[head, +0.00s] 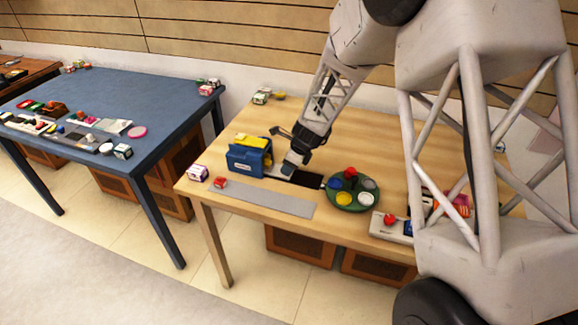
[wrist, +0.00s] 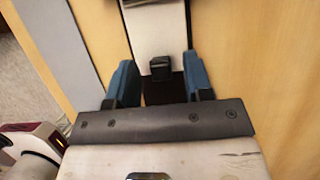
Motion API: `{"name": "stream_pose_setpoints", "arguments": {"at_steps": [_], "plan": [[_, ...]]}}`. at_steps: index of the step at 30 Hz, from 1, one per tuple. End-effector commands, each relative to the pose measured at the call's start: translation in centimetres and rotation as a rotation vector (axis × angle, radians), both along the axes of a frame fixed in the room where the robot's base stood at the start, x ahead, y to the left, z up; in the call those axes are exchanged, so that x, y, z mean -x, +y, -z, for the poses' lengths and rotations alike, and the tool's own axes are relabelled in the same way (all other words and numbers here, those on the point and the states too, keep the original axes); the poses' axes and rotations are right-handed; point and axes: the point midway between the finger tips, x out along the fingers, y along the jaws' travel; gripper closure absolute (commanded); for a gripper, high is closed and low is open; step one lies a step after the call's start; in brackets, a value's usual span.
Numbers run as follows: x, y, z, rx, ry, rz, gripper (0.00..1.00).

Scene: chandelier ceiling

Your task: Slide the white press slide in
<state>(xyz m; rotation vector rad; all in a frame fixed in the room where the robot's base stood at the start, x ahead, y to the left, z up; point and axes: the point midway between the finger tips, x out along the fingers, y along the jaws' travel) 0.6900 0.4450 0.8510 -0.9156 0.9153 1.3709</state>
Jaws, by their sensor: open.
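The white press slide (wrist: 155,28) is a pale flat plate with a small black block (wrist: 160,67) at its near end, in the wrist view. In the head view the slide (head: 276,171) shows as a pale strip between the blue press body with a yellow top (head: 249,160) and my gripper (head: 290,167). My gripper is open, with its two blue fingers (wrist: 160,80) on either side of the black block and apart from each other. I cannot tell whether either finger touches it. A dark strip (head: 308,179) lies beyond the slide's near end.
A round green tray (head: 351,207) with coloured discs stands just right of the dark strip. A long grey strip (head: 265,199) lies in front. Small boxes (head: 198,172) sit at the table's left corner. A pale device with a red button (head: 391,222) is further right.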

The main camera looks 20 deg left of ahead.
Motion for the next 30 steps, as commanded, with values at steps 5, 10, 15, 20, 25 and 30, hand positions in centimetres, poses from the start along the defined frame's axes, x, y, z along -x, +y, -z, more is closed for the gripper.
{"name": "stream_pose_setpoints", "arguments": {"at_steps": [5,10,15,20,25,30], "plan": [[-0.02,0.21,0.45,-0.001,-0.001,0.001,0.53],[-0.02,0.21,0.49,0.000,-0.001,0.001,0.53],[-0.02,0.20,0.49,0.000,-0.001,0.001,0.65],[-0.02,0.19,0.49,0.000,-0.001,0.001,0.90],[-0.01,0.19,0.49,0.000,-0.001,0.001,1.00],[-0.02,0.54,0.48,0.000,-0.001,0.000,1.00]]}}
